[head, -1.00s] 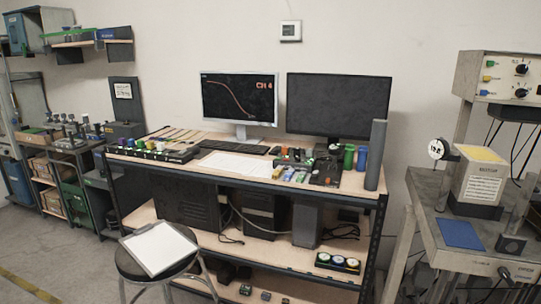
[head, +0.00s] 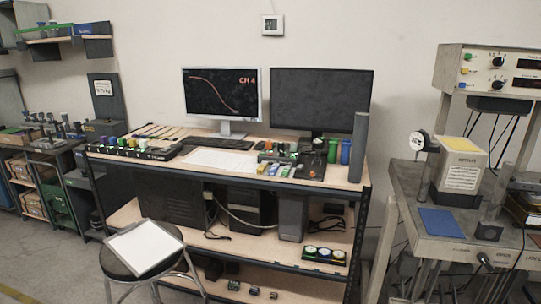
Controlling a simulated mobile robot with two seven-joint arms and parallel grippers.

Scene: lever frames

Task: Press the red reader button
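A workbench (head: 130,175) stands in the middle of the head view, with two monitors on it. A dark boxy device (head: 318,168) sits toward the right of the bench top, with a small orange-red spot (head: 312,174) on its front. I cannot tell whether this spot is the red reader button. No other thing in view reads clearly as that button. Neither of my grippers shows in the head view.
A round stool (head: 118,268) with a white clipboard (head: 144,247) stands before the bench's left part. A grey test bench (head: 405,190) with a blue pad (head: 440,221) stands at the right. Green and blue cylinders (head: 345,152) stand on the bench. Floor is free at lower left.

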